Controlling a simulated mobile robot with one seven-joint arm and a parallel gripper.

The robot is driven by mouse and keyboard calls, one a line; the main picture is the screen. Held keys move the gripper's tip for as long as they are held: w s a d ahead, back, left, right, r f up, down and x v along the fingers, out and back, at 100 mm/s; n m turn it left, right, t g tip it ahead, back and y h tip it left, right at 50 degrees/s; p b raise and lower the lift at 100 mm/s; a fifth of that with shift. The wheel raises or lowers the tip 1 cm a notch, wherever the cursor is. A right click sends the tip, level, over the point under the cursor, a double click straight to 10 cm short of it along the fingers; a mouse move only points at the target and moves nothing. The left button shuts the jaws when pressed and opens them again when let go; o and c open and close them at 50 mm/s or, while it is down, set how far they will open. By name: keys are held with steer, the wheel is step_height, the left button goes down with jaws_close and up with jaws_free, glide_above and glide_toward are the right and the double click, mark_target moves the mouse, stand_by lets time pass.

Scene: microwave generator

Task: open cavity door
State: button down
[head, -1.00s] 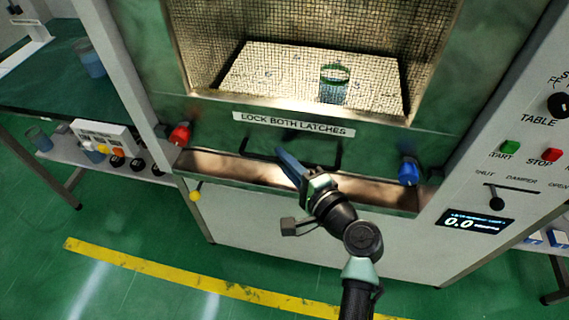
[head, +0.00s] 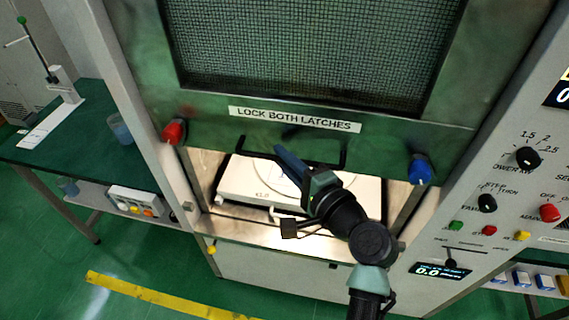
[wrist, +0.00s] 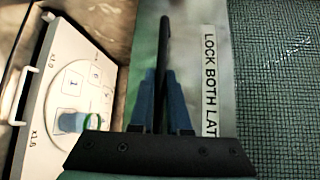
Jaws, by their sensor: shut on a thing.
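The cavity door (head: 200,105) is a green panel with a dark mesh window (head: 300,45) and a label reading LOCK BOTH LATCHES. It is raised, with an open gap below its bottom edge. My gripper (head: 285,160) is shut on the black bar handle (head: 335,158) under the label. In the wrist view the blue fingers (wrist: 160,95) close on both sides of the dark handle bar (wrist: 164,45). The red latch (head: 174,131) is at the door's lower left and the blue latch (head: 419,170) at its lower right.
Inside the cavity is a white tray (head: 235,185); a beaker (wrist: 72,122) on it shows in the wrist view. A control panel with knobs (head: 527,157) is on the right. A green bench (head: 60,150) with a beaker (head: 119,128) stands left.

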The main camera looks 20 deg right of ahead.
step_height(320, 180, up, 7)
steer(key=p, duration=0.4)
steer(key=c, duration=0.9)
jaws_free()
steer(key=shift+f, duration=0.1)
steer(key=b+v, duration=0.4)
steer(key=v, duration=0.9)
